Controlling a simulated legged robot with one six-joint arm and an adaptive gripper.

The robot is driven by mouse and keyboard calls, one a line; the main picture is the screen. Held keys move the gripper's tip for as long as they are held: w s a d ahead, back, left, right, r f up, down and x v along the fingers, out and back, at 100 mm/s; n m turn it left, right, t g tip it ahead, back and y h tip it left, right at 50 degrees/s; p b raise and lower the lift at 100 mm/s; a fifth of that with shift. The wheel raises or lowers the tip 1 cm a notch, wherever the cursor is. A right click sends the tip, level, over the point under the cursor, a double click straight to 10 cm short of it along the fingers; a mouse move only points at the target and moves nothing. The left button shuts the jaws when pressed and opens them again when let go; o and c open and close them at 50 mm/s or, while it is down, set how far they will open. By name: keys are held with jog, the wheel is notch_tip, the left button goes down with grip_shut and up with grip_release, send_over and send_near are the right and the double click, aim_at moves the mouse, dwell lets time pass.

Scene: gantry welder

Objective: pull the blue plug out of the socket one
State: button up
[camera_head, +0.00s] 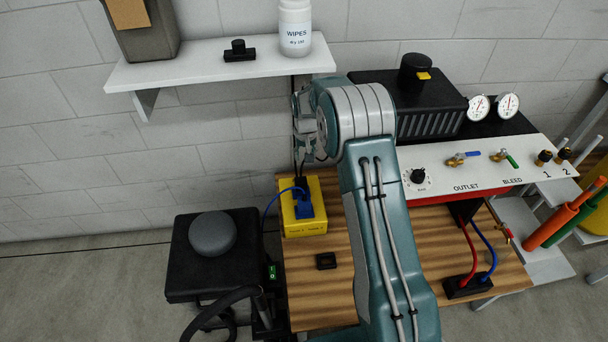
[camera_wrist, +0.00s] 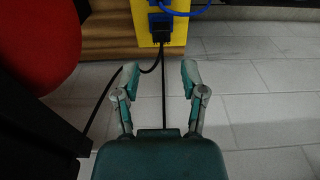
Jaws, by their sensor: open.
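The yellow socket box (camera_head: 318,190) stands on the wooden bench near its back left corner. A blue plug (camera_head: 304,209) sits in it, with a blue cable looping left. A black plug or socket part lies behind the blue plug; the box's printed labels are too small to read. In the wrist view the yellow box (camera_wrist: 178,30) is at the top, with the blue plug (camera_wrist: 158,20) and a black plug (camera_wrist: 161,36) with a black cable. My gripper (camera_head: 300,125) is open and empty, behind and above the box. Its spread fingers (camera_wrist: 160,70) point toward the box, apart from it.
A white shelf (camera_head: 225,65) with a wipes bottle (camera_head: 295,30) hangs above. A black stool-like unit (camera_head: 212,270) with a grey dome stands left. The gauge panel (camera_head: 470,170) and a black block (camera_head: 467,287) with red and blue cables are right. A small black piece (camera_head: 326,261) lies on the bench.

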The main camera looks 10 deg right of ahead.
send_near(304, 194)
jog(key=shift+g, duration=0.4)
jog(key=f, duration=0.7)
jog(key=w+f, duration=0.1)
jog(key=f, duration=0.2)
jog(key=shift+f, duration=0.25)
grip_shut()
jog(key=shift+r, duration=1.25)
jog(key=shift+r, duration=0.35)
jog(key=shift+r, duration=0.3)
jog(key=shift+r, duration=0.35)
